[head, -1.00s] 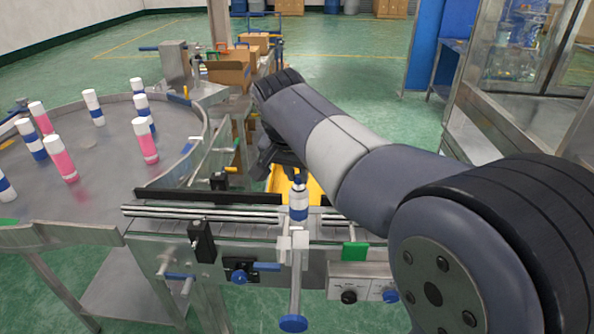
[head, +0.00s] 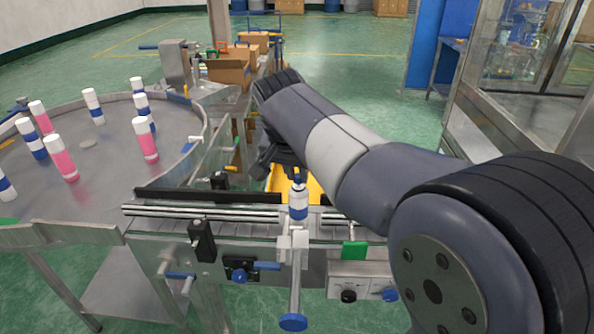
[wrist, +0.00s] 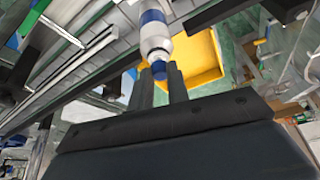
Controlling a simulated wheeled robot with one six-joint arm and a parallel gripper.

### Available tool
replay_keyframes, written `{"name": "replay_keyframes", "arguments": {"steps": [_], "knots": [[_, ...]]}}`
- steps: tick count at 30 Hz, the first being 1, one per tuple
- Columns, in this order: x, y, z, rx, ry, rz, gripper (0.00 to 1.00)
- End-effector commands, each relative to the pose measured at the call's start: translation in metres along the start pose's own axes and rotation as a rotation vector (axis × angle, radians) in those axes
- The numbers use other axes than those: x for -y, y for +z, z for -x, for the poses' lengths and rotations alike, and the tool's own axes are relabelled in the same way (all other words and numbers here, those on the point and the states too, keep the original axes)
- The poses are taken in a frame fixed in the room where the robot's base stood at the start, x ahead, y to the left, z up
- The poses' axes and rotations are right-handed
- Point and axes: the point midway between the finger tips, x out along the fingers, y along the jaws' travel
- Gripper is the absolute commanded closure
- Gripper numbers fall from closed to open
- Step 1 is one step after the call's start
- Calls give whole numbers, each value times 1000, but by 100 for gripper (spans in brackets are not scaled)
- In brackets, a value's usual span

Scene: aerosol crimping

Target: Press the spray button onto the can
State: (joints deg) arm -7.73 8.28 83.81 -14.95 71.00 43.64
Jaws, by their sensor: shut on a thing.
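The can (head: 298,207) is white with a blue band and stands upright at the conveyor, behind a clamp with a blue knob. It also shows at the top of the wrist view (wrist: 154,28). The blue spray button (wrist: 158,71) is between my fingertips, at the can's white top. My gripper (wrist: 159,76) is shut on the button. In the head view the small blue button (head: 298,179) shows just above the can, and my arm hides part of the gripper. I cannot tell whether the button is fully seated.
A yellow bin (wrist: 200,60) is beyond the conveyor. A round metal table (head: 110,175) with several pink or blue-banded bottles stands at left. Steel rails (head: 200,212) run along the conveyor. A control box (head: 362,284) sits at its front.

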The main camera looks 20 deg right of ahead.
Motion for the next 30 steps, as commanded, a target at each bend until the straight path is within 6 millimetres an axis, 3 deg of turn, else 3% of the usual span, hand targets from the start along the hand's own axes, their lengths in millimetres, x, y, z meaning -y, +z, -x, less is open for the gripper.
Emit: {"name": "replay_keyframes", "arguments": {"steps": [28, 29, 30], "knots": [[0, 0, 0, 0, 0, 0, 100], [0, 0, 0, 0, 0, 0, 83], [0, 0, 0, 0, 0, 0, 80]]}}
